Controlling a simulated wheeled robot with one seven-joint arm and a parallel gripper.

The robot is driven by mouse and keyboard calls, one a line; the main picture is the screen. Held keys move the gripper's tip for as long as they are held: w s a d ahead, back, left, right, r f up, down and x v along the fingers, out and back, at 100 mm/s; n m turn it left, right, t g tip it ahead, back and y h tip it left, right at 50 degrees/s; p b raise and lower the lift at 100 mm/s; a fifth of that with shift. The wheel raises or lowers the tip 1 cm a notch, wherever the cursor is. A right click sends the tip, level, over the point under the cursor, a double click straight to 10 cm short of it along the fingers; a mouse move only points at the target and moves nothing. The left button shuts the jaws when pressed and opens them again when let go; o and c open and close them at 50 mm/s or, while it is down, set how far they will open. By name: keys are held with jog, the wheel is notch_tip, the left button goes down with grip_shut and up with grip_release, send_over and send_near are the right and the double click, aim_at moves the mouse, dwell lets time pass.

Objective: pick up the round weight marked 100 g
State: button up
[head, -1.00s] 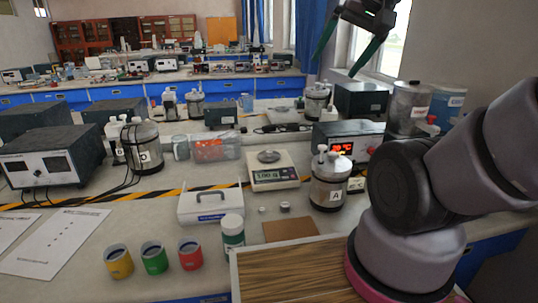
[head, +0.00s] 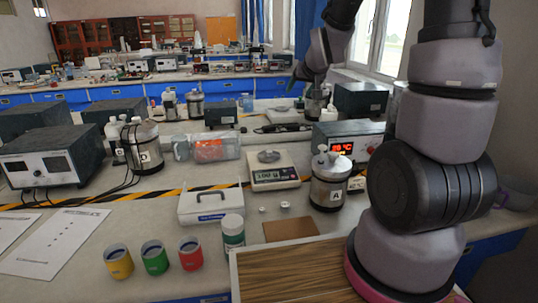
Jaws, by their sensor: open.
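Two small round metal weights sit on the grey bench in front of the balance: a larger one (head: 285,207) and a smaller one (head: 262,209) to its left. Their markings are too small to read, so I cannot tell which is 100 g. The white balance (head: 274,178) has a round metal pan with a lit display. My gripper (head: 303,76) is high up and beyond the weights, small in the view and partly hidden by my arm. It is open, with nothing seen between its fingers, and well away from both weights.
Canister A (head: 329,184) stands close to the right of the weights. A white case (head: 210,205) and a white-green jar (head: 232,234) are to the left. A brown square plate (head: 290,229) lies in front. Yellow (head: 118,262), green (head: 154,258) and red (head: 190,254) cups stand front left.

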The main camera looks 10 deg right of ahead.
jog(key=w+a+f+n+t, duration=0.1)
jog(key=w+f, duration=0.2)
jog(key=f, duration=0.3)
jog(key=w+a+f, duration=0.1)
jog(key=w+f, duration=0.3)
jog(key=f, duration=0.2)
jog(key=n+t+y, duration=0.2)
jog(key=n, duration=0.1)
send_near(270, 152)
jog(key=x, duration=0.3)
jog(key=shift+w+a+r, duration=0.1)
jog(key=shift+w+a, duration=0.3)
jog(key=shift+d+f+x, duration=0.1)
jog(key=shift+d+x, duration=0.05)
jog(key=shift+x, duration=1.2)
jog(key=shift+d+f+x, duration=0.1)
jog(key=shift+x, duration=1.25)
grip_shut()
